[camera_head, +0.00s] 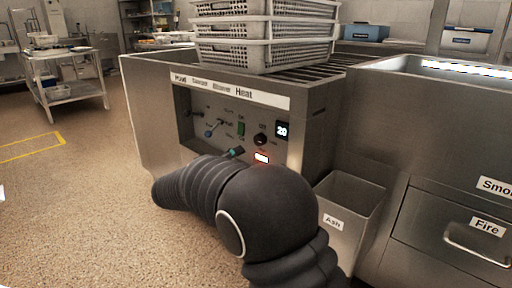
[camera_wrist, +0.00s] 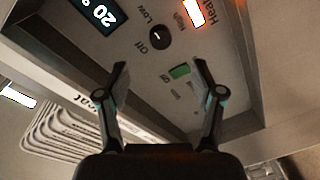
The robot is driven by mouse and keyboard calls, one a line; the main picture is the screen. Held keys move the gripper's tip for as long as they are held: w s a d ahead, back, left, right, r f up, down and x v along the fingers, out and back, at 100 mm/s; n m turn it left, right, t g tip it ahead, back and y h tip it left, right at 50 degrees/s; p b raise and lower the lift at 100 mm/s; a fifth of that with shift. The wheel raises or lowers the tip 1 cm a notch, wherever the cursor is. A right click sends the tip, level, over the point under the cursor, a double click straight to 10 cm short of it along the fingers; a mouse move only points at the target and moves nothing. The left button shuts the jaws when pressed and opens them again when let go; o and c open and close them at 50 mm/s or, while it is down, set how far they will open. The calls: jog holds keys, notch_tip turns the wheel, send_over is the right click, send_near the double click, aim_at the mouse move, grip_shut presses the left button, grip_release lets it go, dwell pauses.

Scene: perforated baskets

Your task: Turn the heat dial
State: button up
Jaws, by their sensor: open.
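The heat dial (camera_head: 260,139) is a round black knob on the steel control panel, beside the "20" display (camera_head: 283,130). In the wrist view the dial (camera_wrist: 160,37) shows beyond my fingertips, with Off, Low and High printed around it. Its white mark is visible. My gripper (camera_wrist: 168,78) is open and empty, its two fingers spread apart with the dial ahead of the gap, not between them. In the head view my arm covers the lower panel, and only a small part of the gripper (camera_head: 235,152) shows.
A lit "Heat" lamp (camera_wrist: 193,12) and a green switch (camera_wrist: 180,71) sit near the dial. Other levers (camera_head: 212,131) are at the panel's left. Stacked perforated baskets (camera_head: 262,55) stand on top. An ash bin (camera_head: 349,204) stands to the right. Open floor lies left.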

aim_at(257, 141)
jog(key=shift+t, duration=0.3)
jog(key=x, duration=0.9)
jog(key=a+x, duration=0.1)
jog(key=x, duration=0.3)
jog(key=shift+w+d+r, duration=0.15)
jog(key=shift+w+r, duration=0.05)
jog(key=shift+w, duration=0.3)
jog(key=c, duration=1.1)
